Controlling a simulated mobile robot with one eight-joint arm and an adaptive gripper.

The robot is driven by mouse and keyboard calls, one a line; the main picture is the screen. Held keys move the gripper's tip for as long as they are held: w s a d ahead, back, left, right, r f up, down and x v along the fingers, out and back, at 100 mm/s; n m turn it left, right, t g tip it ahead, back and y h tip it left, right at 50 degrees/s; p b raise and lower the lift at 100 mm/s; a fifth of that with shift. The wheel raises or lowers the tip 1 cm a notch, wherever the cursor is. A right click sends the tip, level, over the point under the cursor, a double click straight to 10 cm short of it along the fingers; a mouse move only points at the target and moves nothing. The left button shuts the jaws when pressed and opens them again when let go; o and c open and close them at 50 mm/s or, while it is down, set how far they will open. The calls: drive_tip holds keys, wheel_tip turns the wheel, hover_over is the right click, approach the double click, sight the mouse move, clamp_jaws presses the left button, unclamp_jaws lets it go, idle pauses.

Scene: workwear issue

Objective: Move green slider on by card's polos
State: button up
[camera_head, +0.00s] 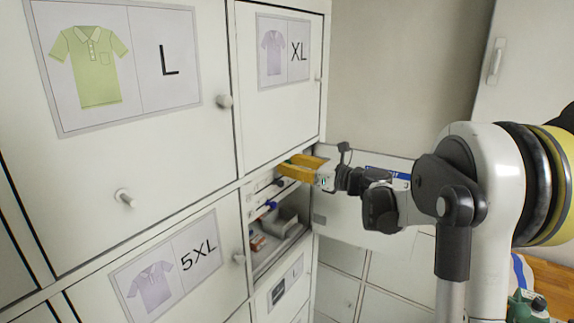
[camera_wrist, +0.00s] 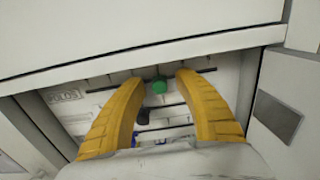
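In the wrist view, a green slider knob (camera_wrist: 159,86) sits on a dark horizontal slot in a white panel inside an open locker compartment. A label reading POLOS (camera_wrist: 65,96) is at the panel's left. My gripper (camera_wrist: 160,78) is open, its two yellow fingers apart on either side of the green knob, with gaps visible on both sides. In the head view my gripper (camera_head: 300,166) reaches into the compartment's upper part; the green slider is hidden there. Whether the fingertips touch the panel I cannot tell.
A black slider (camera_wrist: 142,117) and a blue slider (camera_head: 271,204) lie lower on the panel. The compartment's open door (camera_head: 335,208) stands at the right. Closed lockers marked L (camera_head: 170,60), XL (camera_head: 298,52) and 5XL (camera_head: 198,256) surround it. A grey object (camera_head: 286,222) lies inside.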

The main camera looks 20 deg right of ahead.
drive_tip(key=shift+s, duration=0.1)
drive_tip(key=v, duration=1.2)
drive_tip(key=s+a+f+n+g+h+b, duration=0.2)
drive_tip(key=s+a+f+n+g+b, duration=0.15)
drive_tip(key=s+a+f+n, duration=0.4)
drive_tip(key=s+a+f+n+g+h+b, duration=0.25)
drive_tip(key=s+a+f+n+b, duration=0.3)
drive_tip(key=a+f, duration=0.4)
drive_tip(key=s+d+f+n+g+h+b, duration=0.1)
drive_tip(key=s+f+n+h+b, duration=0.4)
drive_tip(key=s+f+n, duration=0.6)
drive_tip(key=s+n+h, duration=0.1)
drive_tip(key=s+n, duration=0.1)
drive_tip(key=n, duration=0.2)
drive_tip(key=shift+s+d+f+n+b, duration=0.15)
drive_tip(key=shift+s+f+n+b, duration=0.15)
drive_tip(key=shift+f+n, duration=0.1)
